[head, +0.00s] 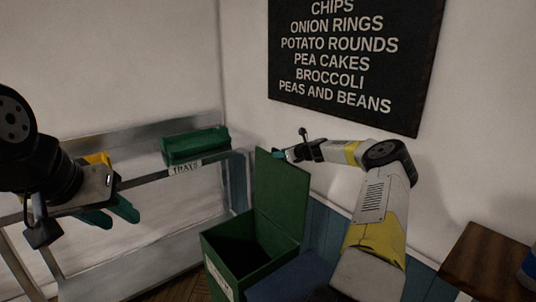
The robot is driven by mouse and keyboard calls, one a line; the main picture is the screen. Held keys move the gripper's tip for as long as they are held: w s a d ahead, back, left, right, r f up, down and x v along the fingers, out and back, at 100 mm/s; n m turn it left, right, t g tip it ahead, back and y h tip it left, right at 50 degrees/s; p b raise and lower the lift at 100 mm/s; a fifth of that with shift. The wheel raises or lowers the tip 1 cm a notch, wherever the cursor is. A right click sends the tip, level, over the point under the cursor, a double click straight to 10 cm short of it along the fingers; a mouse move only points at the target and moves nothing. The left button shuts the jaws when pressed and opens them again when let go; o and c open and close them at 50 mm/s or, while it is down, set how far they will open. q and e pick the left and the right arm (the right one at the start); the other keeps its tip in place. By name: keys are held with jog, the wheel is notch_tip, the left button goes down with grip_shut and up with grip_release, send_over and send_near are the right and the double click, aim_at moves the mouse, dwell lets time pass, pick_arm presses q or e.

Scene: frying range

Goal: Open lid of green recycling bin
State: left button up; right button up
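The green recycling bin (226,270) stands on the floor at the lower middle, with a white label partly showing on its front. Its lid (282,197) is raised and stands upright at the back of the bin, so the dark inside shows. My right gripper (278,155) is beside the top left corner of the lid, reaching in from behind it. Its small teal fingertips are partly hidden, and I cannot tell whether they touch the lid. My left gripper (112,215) is at the left, away from the bin, with its two teal fingers apart and nothing between them.
A metal counter (150,245) runs along the left wall and carries a green tray box (195,146) labelled "TRAYS". A blue surface (290,280) adjoins the bin's right side. A brown wooden top (490,262) is at the lower right. A menu board (350,60) hangs above.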

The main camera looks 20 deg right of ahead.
jog(key=shift+s+a+f, duration=0.1)
jog(key=shift+s+f, duration=0.05)
jog(key=shift+f, duration=0.3)
jog(key=shift+w+r+v, duration=0.1)
jog(key=shift+r+v, duration=0.1)
jog(key=shift+v, duration=1.8)
jog(key=shift+w+r+v, duration=0.1)
jog(key=shift+r+v, duration=0.1)
jog(key=shift+v, duration=1.75)
